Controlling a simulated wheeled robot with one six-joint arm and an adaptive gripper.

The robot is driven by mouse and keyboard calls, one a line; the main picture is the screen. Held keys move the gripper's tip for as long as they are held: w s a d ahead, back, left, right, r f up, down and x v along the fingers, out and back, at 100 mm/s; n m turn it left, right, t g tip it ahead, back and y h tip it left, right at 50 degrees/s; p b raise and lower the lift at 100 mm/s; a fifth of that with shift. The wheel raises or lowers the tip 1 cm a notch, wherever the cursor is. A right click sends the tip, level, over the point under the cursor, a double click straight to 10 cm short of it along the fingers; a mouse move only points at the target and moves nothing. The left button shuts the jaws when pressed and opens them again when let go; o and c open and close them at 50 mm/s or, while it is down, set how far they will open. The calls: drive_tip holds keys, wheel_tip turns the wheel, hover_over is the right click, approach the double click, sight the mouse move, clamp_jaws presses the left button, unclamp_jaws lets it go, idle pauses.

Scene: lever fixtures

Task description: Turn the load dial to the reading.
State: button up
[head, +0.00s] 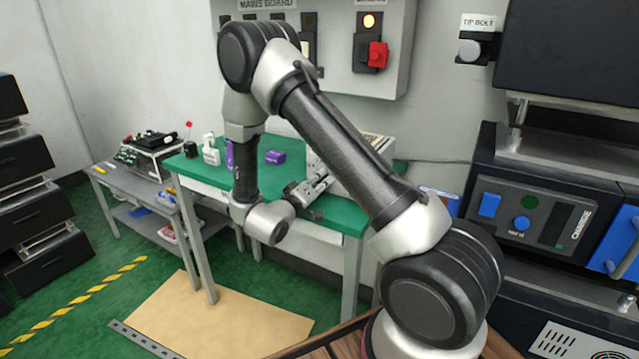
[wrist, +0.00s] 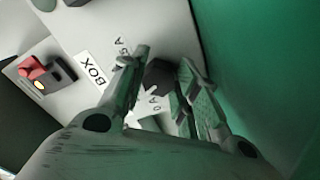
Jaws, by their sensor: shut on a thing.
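The load dial (wrist: 158,76) is a dark knob on the pale face of a box, with "5 A" and "0 A" marks beside it in the wrist view. My gripper (wrist: 165,64) has one finger on each side of the knob and is shut on it. The fingers hide part of the scale, so I cannot tell the exact reading. In the head view my gripper (head: 312,190) is at the front of the pale box (head: 313,163) on the green table; my arm hides much of the box, and the dial cannot be made out there.
A red switch (wrist: 33,68) with a lit lamp and a "BOX" label (wrist: 93,72) share the box face. The green table (head: 205,172) also bears purple items (head: 275,157) and a white bottle (head: 211,155). The mains board (head: 335,75) hangs behind my arm.

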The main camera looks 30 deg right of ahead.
drive_tip(key=o, duration=1)
drive_tip(key=shift+a, duration=0.1)
drive_tip(key=v, duration=1.2)
drive_tip(key=shift+f, duration=0.1)
